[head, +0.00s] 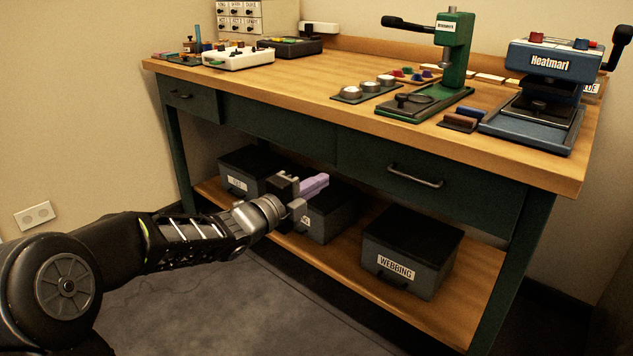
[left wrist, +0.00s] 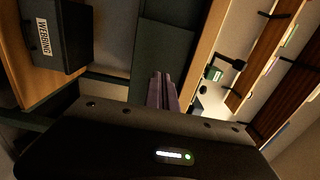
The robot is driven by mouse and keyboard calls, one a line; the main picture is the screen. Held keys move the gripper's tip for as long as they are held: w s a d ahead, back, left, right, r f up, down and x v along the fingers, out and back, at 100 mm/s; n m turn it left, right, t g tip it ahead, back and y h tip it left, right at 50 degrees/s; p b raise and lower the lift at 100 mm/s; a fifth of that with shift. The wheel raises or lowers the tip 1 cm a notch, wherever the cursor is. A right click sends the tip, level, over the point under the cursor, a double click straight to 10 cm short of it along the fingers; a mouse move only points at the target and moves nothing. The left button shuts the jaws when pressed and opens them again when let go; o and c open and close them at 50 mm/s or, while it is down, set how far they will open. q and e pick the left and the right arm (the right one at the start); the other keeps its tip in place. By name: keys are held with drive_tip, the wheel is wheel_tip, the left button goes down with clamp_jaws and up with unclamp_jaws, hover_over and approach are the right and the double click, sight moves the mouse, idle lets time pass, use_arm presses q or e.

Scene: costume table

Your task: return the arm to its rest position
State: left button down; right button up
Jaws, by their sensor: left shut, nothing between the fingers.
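My left arm comes in from the left in the head view, in front of the workbench. My left gripper (head: 316,184) is at its end, below the tabletop and in front of the lower shelf boxes. Its pale purple fingers are together, with nothing between them. In the left wrist view the shut fingers (left wrist: 161,90) point toward the bench front, which appears turned sideways. My right gripper is in neither view.
The workbench (head: 300,85) carries a green press (head: 455,45), a blue Heatmart press (head: 545,65) and small parts. Dark lidded boxes, one labelled WEBBING (head: 410,250), stand on the lower shelf (head: 455,310). The floor (head: 210,310) before the bench is clear.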

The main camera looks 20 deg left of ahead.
use_arm(q)
drive_tip(key=shift+s, duration=0.2)
idle(0.4)
